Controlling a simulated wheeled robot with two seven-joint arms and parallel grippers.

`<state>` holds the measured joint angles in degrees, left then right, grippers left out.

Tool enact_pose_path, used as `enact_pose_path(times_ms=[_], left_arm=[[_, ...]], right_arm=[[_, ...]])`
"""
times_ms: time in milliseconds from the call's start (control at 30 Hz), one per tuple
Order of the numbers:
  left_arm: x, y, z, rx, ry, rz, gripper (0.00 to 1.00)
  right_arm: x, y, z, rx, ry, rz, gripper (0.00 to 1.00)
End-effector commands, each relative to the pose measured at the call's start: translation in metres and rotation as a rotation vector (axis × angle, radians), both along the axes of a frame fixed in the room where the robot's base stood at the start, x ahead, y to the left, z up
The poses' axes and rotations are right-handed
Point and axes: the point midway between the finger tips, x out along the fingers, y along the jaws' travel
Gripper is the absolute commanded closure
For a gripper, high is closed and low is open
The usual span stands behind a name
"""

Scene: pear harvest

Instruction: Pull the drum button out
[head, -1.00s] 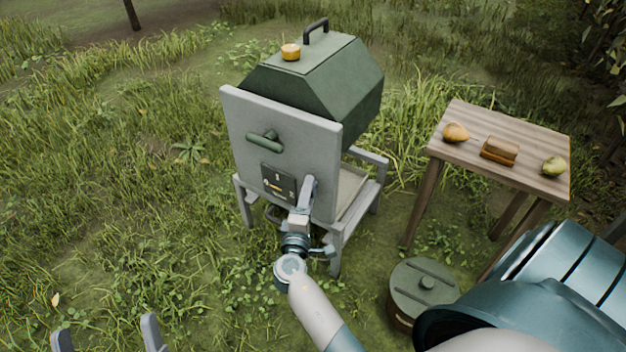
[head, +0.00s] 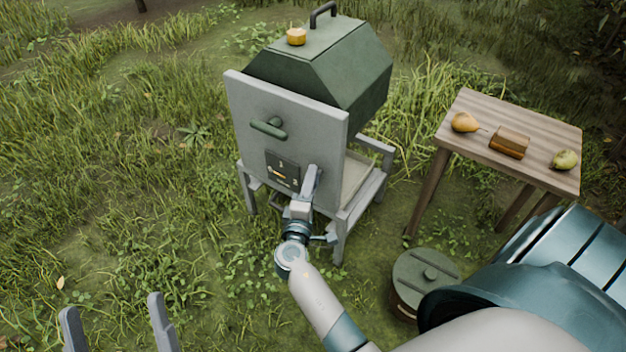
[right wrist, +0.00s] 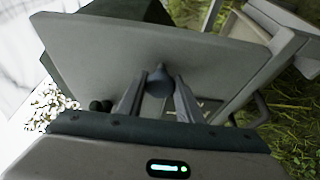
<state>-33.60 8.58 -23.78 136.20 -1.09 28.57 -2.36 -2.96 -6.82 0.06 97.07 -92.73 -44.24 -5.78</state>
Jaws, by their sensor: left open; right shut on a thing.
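The drum machine has a green hood (head: 335,65) and a grey front panel (head: 300,115). My right gripper (head: 311,175) is at the panel's lower right part. In the right wrist view my right gripper (right wrist: 159,88) is shut on a dark rounded drum button (right wrist: 160,76) that stands out from the panel; its fingers are on both sides of it. The button is hidden by the gripper in the head view. My left gripper (head: 113,305) is open and empty at the bottom left, over grass and apart from the machine.
A green handle (head: 269,128) and a small dark dial plate (head: 283,168) are on the panel. A wooden table (head: 480,145) with a pear (head: 465,122), a brown block (head: 510,142) and a green pear (head: 565,160) stands right. A lidded drum (head: 412,275) stands on the ground.

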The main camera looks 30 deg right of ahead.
Motion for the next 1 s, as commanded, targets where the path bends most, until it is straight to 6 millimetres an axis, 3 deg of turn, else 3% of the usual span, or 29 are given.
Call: enact_pose_path(times_ms=[133, 267, 433, 467, 500, 1000], left_arm=[[-0.001, 0.008, 0.008, -0.02, -0.068, 0.014, 0.21], [0.003, 0.012, 0.025, -0.032, -0.128, 0.023, 0.21], [0.004, 0.011, 0.026, -0.034, -0.13, 0.024, 0.21], [0.003, 0.011, 0.025, -0.033, -0.128, 0.024, 0.21], [0.003, 0.011, 0.025, -0.033, -0.125, 0.024, 0.21], [0.001, 0.01, 0.019, -0.03, -0.103, 0.021, 0.21]], right_arm=[[-0.009, 0.021, -0.003, 0.003, 0.0, 0.0, 1.0], [-0.01, 0.025, -0.001, 0.001, 0.001, 0.0, 1.0], [-0.011, 0.025, -0.002, 0.003, 0.003, 0.001, 1.0], [-0.011, 0.025, -0.002, 0.003, 0.003, 0.001, 0.61], [-0.011, 0.025, -0.002, 0.003, 0.003, 0.001, 0.51], [-0.009, 0.022, -0.001, 0.001, 0.001, 0.001, 0.49]])
